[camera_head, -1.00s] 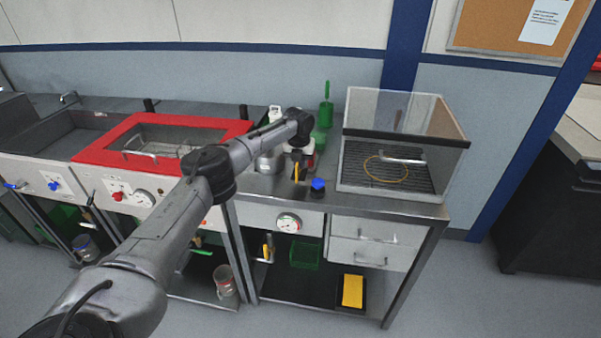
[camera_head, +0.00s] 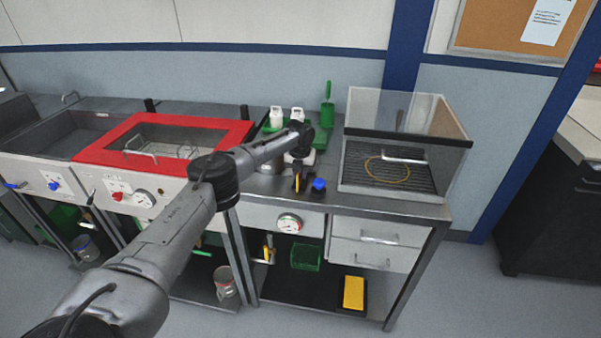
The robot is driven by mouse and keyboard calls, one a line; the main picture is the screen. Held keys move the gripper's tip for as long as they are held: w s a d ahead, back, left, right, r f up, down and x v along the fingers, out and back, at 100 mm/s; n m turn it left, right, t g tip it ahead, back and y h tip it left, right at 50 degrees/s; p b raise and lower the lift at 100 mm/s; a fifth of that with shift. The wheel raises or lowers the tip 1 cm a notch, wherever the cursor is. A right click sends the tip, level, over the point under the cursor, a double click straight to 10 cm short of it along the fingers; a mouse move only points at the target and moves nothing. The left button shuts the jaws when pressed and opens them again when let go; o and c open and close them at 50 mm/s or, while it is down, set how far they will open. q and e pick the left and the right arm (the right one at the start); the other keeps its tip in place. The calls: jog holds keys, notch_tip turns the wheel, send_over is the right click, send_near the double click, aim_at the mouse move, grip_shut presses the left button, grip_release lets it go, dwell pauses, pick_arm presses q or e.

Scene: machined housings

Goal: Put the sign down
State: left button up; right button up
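My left arm reaches from the lower left to the steel counter (camera_head: 390,205), and its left gripper (camera_head: 300,184) points down just above or at the counter top. A small yellow piece (camera_head: 297,183) shows between or right beside the dark fingertips; it may be the sign, but it is too small to tell. Whether the fingers are closed on it or it touches the counter cannot be seen clearly. A blue-topped knob or cap (camera_head: 319,185) stands just right of the gripper. My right gripper is not in view.
A glass-walled box (camera_head: 405,145) with a rack stands right of the gripper. A red-framed basin (camera_head: 160,133) is to the left. White bottles (camera_head: 276,117) and a green tray (camera_head: 321,137) are behind the gripper. The counter's front strip to the right is clear.

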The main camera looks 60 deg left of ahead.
pick_arm(q)
jog(key=shift+o, duration=1)
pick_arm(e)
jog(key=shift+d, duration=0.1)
pick_arm(q)
jog(key=shift+r, duration=0.2)
jog(key=r+p, duration=0.1)
jog(key=r, duration=0.2)
jog(key=r+p, duration=0.1)
jog(key=r, duration=0.3)
jog(key=d+r+p, duration=0.1)
jog(key=r, duration=0.3)
jog(key=shift+s+r, duration=0.1)
jog(key=shift+s, duration=0.3)
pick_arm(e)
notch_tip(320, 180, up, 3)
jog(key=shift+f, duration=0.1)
pick_arm(q)
jog(key=shift+r, duration=0.4)
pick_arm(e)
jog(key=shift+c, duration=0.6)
